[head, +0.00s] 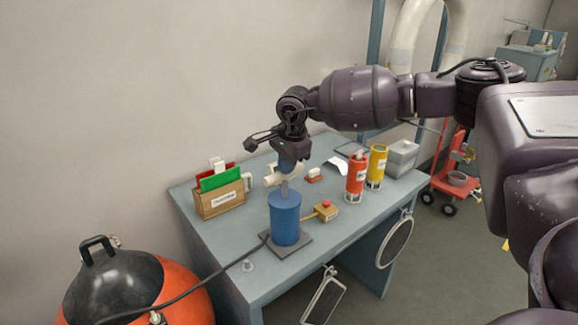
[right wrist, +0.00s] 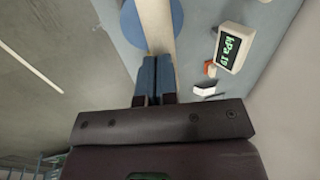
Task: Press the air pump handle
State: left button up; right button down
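The air pump is a blue upright cylinder (head: 285,220) on a dark base plate on the table, with a grey rod rising from its top. Its cream crossbar handle (head: 270,178) tops the rod, raised clear of the cylinder. My right gripper (head: 287,166) points down at the handle, its blue fingers side by side and shut. In the right wrist view the shut fingertips (right wrist: 158,60) are at the cream handle (right wrist: 154,20), with part of the blue cylinder (right wrist: 132,22) beyond. I cannot tell whether they touch it. My left gripper is not in view.
A kPa display (right wrist: 235,47) stands near the pump. The blue-grey table (head: 240,255) also holds a file box (head: 220,198), a yellow box with red button (head: 326,210), red (head: 356,178) and yellow (head: 376,167) cylinders, and a grey box (head: 403,157). An orange-black tank (head: 120,285) stands left.

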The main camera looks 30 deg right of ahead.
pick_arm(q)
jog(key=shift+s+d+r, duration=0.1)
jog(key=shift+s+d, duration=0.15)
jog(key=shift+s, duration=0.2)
pick_arm(e)
notch_tip(320, 180, up, 12)
jog(key=s, duration=0.2)
jog(key=shift+s+r, duration=0.25)
jog(key=shift+d, duration=0.15)
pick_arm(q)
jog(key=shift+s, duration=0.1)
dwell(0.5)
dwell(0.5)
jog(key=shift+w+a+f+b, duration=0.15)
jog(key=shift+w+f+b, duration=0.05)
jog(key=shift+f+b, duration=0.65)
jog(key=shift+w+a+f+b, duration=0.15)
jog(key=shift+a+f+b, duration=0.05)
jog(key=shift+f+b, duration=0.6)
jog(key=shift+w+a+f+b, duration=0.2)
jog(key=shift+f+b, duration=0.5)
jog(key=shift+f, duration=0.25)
pick_arm(e)
notch_tip(320, 180, up, 9)
